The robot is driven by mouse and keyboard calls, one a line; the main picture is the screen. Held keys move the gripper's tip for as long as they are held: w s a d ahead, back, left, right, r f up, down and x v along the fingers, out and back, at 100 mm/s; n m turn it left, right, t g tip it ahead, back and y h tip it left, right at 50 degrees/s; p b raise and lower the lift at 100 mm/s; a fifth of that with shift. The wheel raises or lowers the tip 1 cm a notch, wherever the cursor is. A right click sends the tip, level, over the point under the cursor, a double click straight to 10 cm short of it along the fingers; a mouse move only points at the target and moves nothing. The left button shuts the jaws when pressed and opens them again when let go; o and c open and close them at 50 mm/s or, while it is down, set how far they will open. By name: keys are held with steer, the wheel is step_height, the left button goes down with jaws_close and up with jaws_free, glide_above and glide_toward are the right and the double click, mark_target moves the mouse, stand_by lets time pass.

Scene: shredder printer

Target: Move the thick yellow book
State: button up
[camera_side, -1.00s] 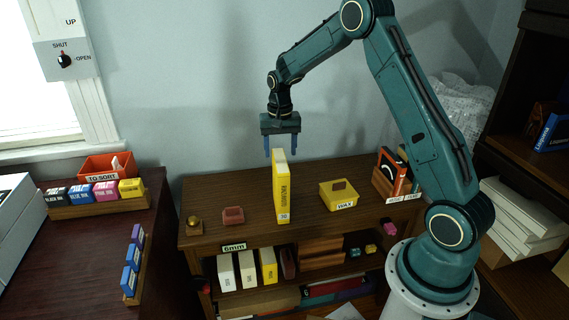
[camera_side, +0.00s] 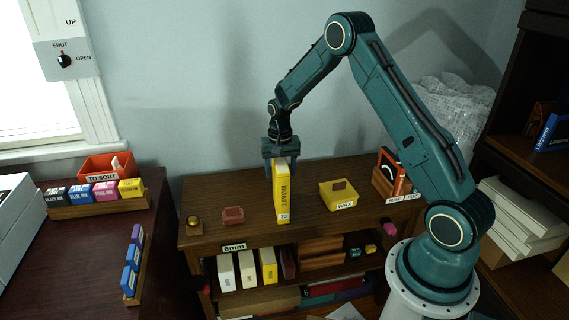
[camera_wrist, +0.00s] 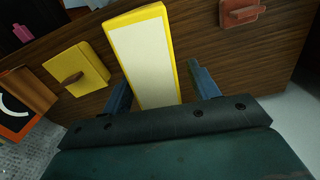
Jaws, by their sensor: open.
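The thick yellow book (camera_side: 282,196) stands upright on the wooden shelf top, its lettered spine facing the side camera. In the wrist view the top of the book (camera_wrist: 145,58) shows as a pale page block inside a yellow cover. My gripper (camera_side: 281,168) is lowered over the book's upper end. In the wrist view the open fingers of my gripper (camera_wrist: 162,92) are on either side of the book. A gap shows on the right side; the left finger is very close, and I cannot tell whether it touches.
A brass bell-like object (camera_side: 193,223) is near the left end. An orange-black book (camera_side: 391,172) is at the right. The shelf top (camera_side: 258,230) is bare around the book.

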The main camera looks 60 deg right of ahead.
jaws_close()
steer(key=shift+w+d, duration=0.1)
steer(key=w+d, duration=1.1)
steer(key=w, duration=0.1)
steer(key=shift+d, duration=0.35)
stand_by(1.2)
stand_by(0.4)
jaws_free()
steer(key=shift+r, duration=0.2)
